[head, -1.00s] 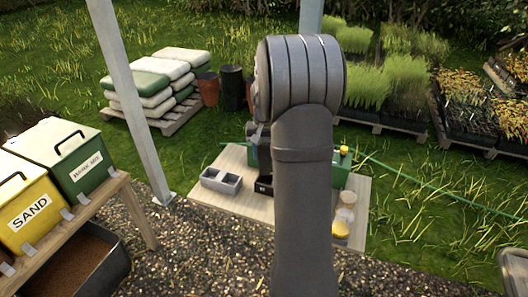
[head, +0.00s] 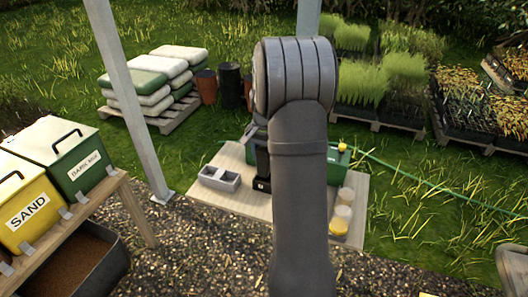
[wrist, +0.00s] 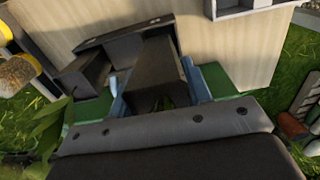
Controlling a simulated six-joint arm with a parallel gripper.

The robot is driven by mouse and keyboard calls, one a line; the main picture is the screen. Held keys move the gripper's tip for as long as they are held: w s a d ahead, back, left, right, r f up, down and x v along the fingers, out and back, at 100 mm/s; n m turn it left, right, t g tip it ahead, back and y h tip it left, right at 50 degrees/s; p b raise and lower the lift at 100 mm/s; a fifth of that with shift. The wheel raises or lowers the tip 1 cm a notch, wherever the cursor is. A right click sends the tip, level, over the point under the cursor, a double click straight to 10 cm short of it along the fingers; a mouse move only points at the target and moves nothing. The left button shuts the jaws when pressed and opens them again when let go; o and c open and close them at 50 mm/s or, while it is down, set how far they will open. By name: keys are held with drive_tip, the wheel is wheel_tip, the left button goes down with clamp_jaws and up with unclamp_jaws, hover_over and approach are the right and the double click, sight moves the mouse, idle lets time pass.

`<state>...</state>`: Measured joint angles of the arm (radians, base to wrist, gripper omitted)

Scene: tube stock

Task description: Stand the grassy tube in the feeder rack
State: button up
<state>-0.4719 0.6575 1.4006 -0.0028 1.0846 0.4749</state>
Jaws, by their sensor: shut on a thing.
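My gripper (wrist: 157,88) is in the wrist view, its two blue-grey fingers shut on the sides of a dark square tube (wrist: 148,62). A little dark green grass shows at the tube's near end. The black feeder rack (wrist: 92,70) lies beyond and to the left of the tube, with an open slot visible. The tube is over or at the rack's right part; I cannot tell how deep it sits. In the head view the tube (head: 262,160) looks upright above the rack's labelled front (head: 262,186). My arm hides most of the gripper and the rack there.
A grey two-compartment tray (head: 220,179) stands left on the wooden board (head: 242,203). A green box (head: 336,157) lies behind my arm. Pale and yellow cups (head: 341,217) stand at the right edge. A metal post (head: 131,100) rises at the left.

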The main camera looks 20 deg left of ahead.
drive_tip(key=shift+f, duration=2.65)
drive_tip(key=shift+f, duration=0.3)
drive_tip(key=o, duration=1.1)
drive_tip(key=shift+o, duration=0.2)
wheel_tip(320, 180, up, 17)
drive_tip(key=shift+r, duration=0.2)
drive_tip(key=shift+f, duration=0.1)
wheel_tip(320, 180, down, 17)
drive_tip(key=shift+f, duration=0.15)
